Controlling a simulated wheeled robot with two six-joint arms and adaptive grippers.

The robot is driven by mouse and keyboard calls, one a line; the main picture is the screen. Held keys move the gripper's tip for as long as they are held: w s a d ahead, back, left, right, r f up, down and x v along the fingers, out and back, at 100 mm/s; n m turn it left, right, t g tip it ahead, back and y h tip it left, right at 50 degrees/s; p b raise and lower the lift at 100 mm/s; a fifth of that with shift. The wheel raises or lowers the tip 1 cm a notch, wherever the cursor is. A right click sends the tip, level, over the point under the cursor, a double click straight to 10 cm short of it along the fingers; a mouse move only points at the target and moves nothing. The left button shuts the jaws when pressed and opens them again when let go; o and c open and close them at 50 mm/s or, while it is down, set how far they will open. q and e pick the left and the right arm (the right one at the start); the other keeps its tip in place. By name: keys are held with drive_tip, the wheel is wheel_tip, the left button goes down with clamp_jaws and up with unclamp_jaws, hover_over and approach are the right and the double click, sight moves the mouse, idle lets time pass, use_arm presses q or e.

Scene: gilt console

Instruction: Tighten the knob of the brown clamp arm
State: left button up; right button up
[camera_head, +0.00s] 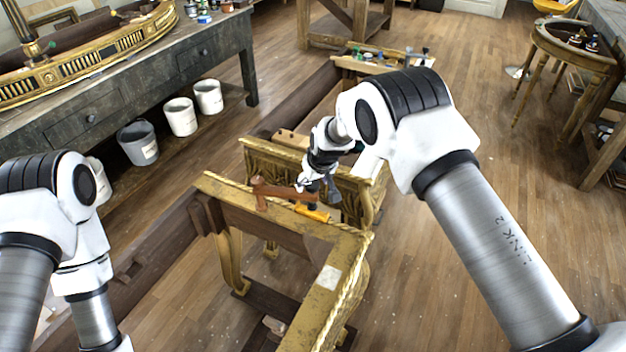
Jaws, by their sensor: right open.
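The brown clamp arm (283,191) lies across the top rail of the gilt console (335,247), with a taller brown block at its left end. My right gripper (319,194) is at the clamp arm's right end, pointing down, with its fingers apart. A small dark piece shows below the fingers, but I cannot tell whether it is the knob. An orange piece (312,213) lies on the rail just below the gripper. My left arm shows at the lower left, but its gripper is out of view.
Dark wooden beams (150,255) support the console. A workbench (150,75) with a gilt frame piece stands at the upper left, with white buckets (180,116) under it. A tray of small bottles (378,62) is behind.

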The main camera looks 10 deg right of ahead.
drive_tip(key=c, duration=1.1)
drive_tip(key=shift+c, duration=0.2)
drive_tip(key=shift+f+m+b, duration=0.15)
drive_tip(key=shift+m+b, duration=0.25)
drive_tip(key=shift+b, duration=0.2)
drive_tip(key=m+h+b, duration=0.1)
drive_tip(key=m+b, duration=0.1)
drive_tip(key=b, duration=0.2)
drive_tip(key=m+h+b, duration=0.1)
drive_tip(key=m+b, duration=0.1)
drive_tip(key=b, duration=0.2)
drive_tip(key=shift+a+f+m, duration=0.2)
drive_tip(key=shift+m, duration=0.2)
drive_tip(key=shift+r+m+h+b, duration=0.3)
drive_tip(key=shift+m+h+b, duration=0.3)
drive_tip(key=shift+m+b, duration=0.55)
drive_tip(key=shift+r, duration=0.1)
drive_tip(key=o, duration=1.1)
drive_tip(key=shift+o, duration=0.2)
